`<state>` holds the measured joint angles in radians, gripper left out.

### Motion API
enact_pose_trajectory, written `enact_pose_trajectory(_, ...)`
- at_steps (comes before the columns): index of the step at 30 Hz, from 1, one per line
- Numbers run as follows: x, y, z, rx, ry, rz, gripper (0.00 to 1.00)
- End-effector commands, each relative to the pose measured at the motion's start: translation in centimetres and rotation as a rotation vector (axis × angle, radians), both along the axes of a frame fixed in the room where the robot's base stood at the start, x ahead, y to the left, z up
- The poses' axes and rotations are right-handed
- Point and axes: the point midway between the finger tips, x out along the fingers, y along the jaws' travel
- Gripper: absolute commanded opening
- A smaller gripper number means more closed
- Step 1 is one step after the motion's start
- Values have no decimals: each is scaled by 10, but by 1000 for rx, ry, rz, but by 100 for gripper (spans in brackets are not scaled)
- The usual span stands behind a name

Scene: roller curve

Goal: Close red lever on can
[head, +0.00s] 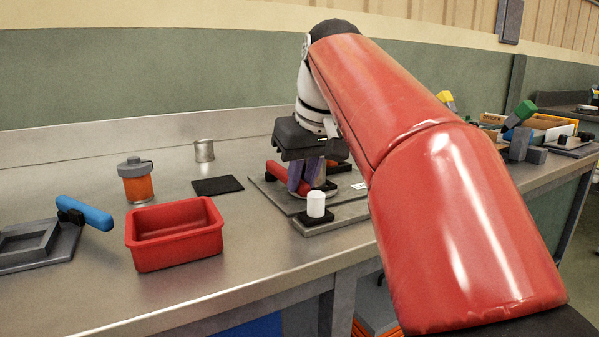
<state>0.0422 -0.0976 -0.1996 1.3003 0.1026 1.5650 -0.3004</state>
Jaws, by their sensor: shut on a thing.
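My gripper (301,184) points down over a grey base plate (277,196) on the steel bench. Its dark palm hides much of what stands on the plate. A red lever (284,177) lies low across the plate, its left part showing beside the purple fingers. The fingers appear shut on the lever, though the contact is partly hidden. A small piece of a shiny metal can (320,173) seems to show just right of the fingers; most of it is hidden.
A white cylinder (316,204) on a black base stands just in front of the fingers. Left are a red bin (176,236), an orange jar (137,185), a loose metal can (204,150), a black pad (217,186) and a blue-handled fixture (84,212). Bare bench lies between.

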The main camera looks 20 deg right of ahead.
Motion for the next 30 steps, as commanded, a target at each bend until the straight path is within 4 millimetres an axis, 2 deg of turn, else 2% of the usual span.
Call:
enact_pose_trajectory(12,0,-1,2,-4,-6,3,0)
enact_pose_trajectory(13,0,-1,2,-4,-6,3,22)
enact_pose_trajectory(17,0,-1,1,-4,-5,3,39)
enact_pose_trajectory(26,-1,0,2,-2,-3,3,40)
enact_pose_trajectory(30,-5,-1,16,-3,-4,3,40)
